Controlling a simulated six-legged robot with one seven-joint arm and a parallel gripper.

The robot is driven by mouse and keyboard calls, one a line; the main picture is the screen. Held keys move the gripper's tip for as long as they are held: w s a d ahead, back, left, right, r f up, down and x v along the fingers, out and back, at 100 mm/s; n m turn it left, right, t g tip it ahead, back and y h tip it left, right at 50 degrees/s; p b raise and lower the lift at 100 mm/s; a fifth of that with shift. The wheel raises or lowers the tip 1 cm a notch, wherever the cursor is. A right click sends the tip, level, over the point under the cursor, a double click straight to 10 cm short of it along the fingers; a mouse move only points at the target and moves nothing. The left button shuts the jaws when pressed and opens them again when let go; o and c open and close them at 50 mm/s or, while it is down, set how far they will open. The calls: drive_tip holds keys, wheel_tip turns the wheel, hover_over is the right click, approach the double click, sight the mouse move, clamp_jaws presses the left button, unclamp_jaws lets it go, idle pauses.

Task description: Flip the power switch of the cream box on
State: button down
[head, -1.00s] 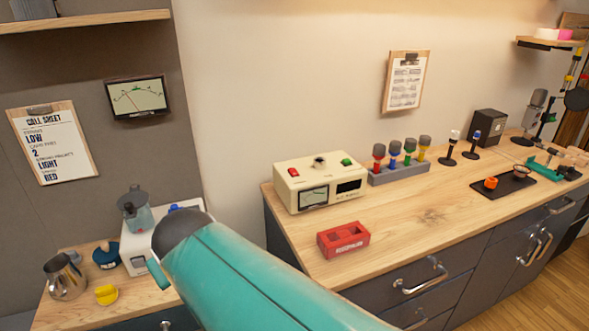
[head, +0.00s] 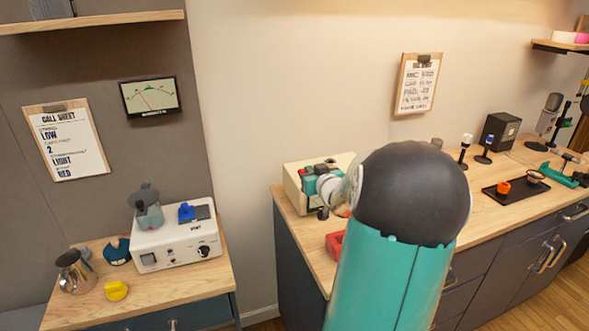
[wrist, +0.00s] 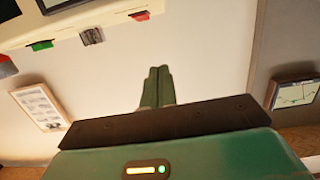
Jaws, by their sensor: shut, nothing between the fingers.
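The cream box (head: 292,186) stands on the right-hand counter in the head view, largely hidden behind my arm and gripper. The wrist view shows part of the cream box (wrist: 75,14) at the top left, upside down. A green control (wrist: 41,45), a small metal switch (wrist: 91,36) and a red control (wrist: 140,15) show on it. I cannot tell which way the metal switch is set. My gripper (wrist: 158,70) is shut and empty, its two green fingers pressed together. In the wrist view its tips appear apart from the controls.
A red container (head: 334,245) sits before the cream box, partly covered by my arm. A white machine (head: 175,240) with a blue item stands on the lower left counter. A black tray (head: 515,190) and microphones are farther right.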

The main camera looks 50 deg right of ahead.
drive_tip(key=shift+s+d, duration=0.7)
drive_tip(key=shift+d, duration=0.15)
drive_tip(key=x, duration=0.9)
drive_tip(key=shift+w+d+r, duration=0.1)
drive_tip(key=shift+w, duration=0.05)
drive_tip(key=f, duration=0.2)
drive_tip(key=w+f, duration=0.1)
drive_tip(key=shift+d, duration=0.3)
drive_tip(key=shift+f, duration=0.5)
